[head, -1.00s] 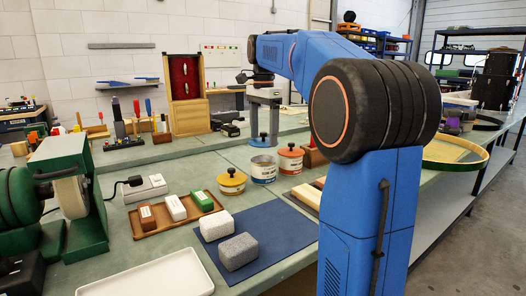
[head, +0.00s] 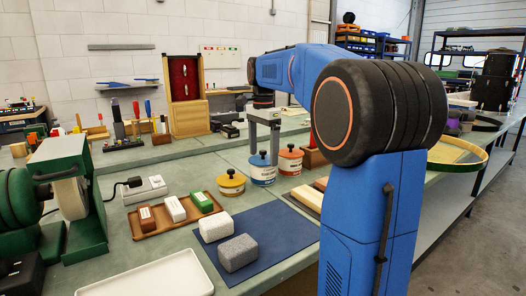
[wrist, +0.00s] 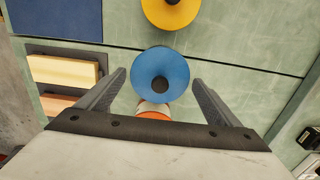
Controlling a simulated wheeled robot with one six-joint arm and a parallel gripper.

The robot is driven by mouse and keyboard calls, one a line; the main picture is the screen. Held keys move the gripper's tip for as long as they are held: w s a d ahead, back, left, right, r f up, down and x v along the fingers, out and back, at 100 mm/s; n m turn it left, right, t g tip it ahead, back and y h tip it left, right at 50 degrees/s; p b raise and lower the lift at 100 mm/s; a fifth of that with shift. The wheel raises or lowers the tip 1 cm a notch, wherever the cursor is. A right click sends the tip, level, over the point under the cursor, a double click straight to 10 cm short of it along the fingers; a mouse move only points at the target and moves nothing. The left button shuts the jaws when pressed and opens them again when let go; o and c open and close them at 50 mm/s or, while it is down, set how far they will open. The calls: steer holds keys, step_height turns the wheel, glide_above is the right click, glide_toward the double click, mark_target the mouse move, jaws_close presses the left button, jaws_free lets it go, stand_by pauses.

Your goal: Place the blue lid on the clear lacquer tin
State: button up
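The blue lid (head: 262,160), a disc with a dark knob, sits on top of the clear lacquer tin (head: 263,176), which has a white and blue label. In the wrist view the blue lid (wrist: 146,70) looks level and covers the tin's mouth. My gripper (head: 263,149) points straight down over it. In the wrist view its two grey fingers (wrist: 160,78) stand wide apart on either side of the lid, with a visible gap at each side. The knob is between them and untouched. Whether the lid is fully seated is hard to tell.
A yellow-lidded tin (head: 230,183) stands just left and an orange-lidded tin (head: 290,160) just right, both close. A blue mat (head: 275,240) with two blocks lies in front. Wood pieces (head: 307,199) lie to the right. Bare bench shows behind the tins.

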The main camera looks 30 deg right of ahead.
steer(key=shift+o, duration=0.4)
step_height(320, 180, up, 12)
stand_by(0.5)
steer(key=shift+r, duration=0.1)
stand_by(0.3)
